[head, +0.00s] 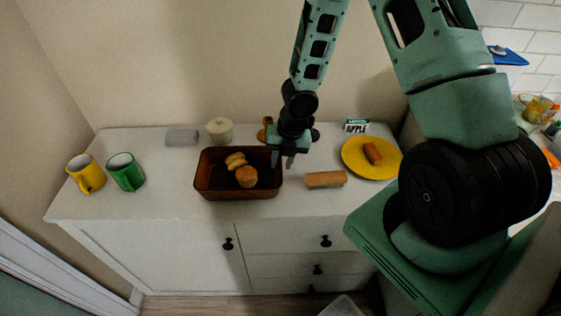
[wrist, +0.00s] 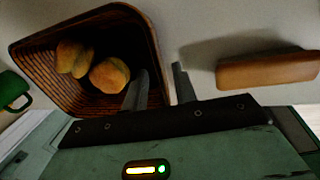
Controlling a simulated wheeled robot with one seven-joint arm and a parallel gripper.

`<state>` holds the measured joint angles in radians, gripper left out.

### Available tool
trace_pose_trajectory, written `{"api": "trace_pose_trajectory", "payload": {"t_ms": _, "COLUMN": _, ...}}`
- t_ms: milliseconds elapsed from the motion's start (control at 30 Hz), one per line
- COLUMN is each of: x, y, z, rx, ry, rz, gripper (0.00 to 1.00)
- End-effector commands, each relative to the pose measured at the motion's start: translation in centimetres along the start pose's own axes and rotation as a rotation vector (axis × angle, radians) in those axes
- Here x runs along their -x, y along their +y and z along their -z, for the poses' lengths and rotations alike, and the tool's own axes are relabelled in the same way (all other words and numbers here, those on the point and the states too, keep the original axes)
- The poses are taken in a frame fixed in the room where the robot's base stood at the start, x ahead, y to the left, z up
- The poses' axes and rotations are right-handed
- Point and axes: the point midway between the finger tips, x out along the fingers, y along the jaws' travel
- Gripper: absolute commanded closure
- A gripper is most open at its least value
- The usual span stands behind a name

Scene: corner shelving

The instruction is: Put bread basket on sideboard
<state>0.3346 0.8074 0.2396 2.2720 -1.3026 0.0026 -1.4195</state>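The bread basket (head: 238,190), a brown ribbed rectangular tray, rests on the white sideboard (head: 110,205) near the middle of its top. Two bread pieces (head: 246,177) lie in the basket, and they show as round buns in the wrist view (wrist: 108,75). My gripper (head: 283,160) is at the basket's right wall, pointing down. In the wrist view my gripper (wrist: 160,75) has one finger on the inner side of the basket wall (wrist: 150,40) and one outside it. The fingers are apart, with a gap visible beside the wall.
A brown block (head: 325,180) lies right of the basket, before a yellow plate (head: 352,165) holding a brown bar. Yellow (head: 85,175) and green (head: 125,172) mugs stand left. A lidded pot (head: 220,130), grey block (head: 182,137) and apple-labelled box (head: 356,126) stand behind.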

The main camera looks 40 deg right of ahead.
Motion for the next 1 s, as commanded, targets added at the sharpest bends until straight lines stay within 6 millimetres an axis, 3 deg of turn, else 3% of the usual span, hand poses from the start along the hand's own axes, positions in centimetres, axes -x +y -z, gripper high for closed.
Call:
{"api": "trace_pose_trajectory", "payload": {"t_ms": 33, "x": 1.9, "y": 0.1, "z": -0.1, "rx": -0.003, "ry": -0.002, "rz": -0.001, "gripper": 0.72}}
{"api": "trace_pose_trajectory", "payload": {"t_ms": 300, "x": 6.9, "y": 0.1, "z": 0.0, "rx": -0.003, "ry": -0.001, "rz": -0.001, "gripper": 0.72}}
{"api": "trace_pose_trajectory", "payload": {"t_ms": 667, "x": 10.2, "y": 0.3, "z": 0.1, "rx": -0.018, "ry": -0.005, "rz": 0.008, "gripper": 0.72}}
{"api": "trace_pose_trajectory", "payload": {"t_ms": 767, "x": 11.6, "y": 1.7, "z": 0.8, "rx": -0.12, "ry": -0.03, "rz": 0.041, "gripper": 0.72}}
{"api": "trace_pose_trajectory", "payload": {"t_ms": 867, "x": 14.4, "y": 4.1, "z": 2.8, "rx": -0.336, "ry": -0.081, "rz": 0.088, "gripper": 0.72}}
{"api": "trace_pose_trajectory", "payload": {"t_ms": 1000, "x": 19.3, "y": 7.7, "z": 8.2, "rx": -0.758, "ry": -0.168, "rz": 0.118, "gripper": 0.72}}
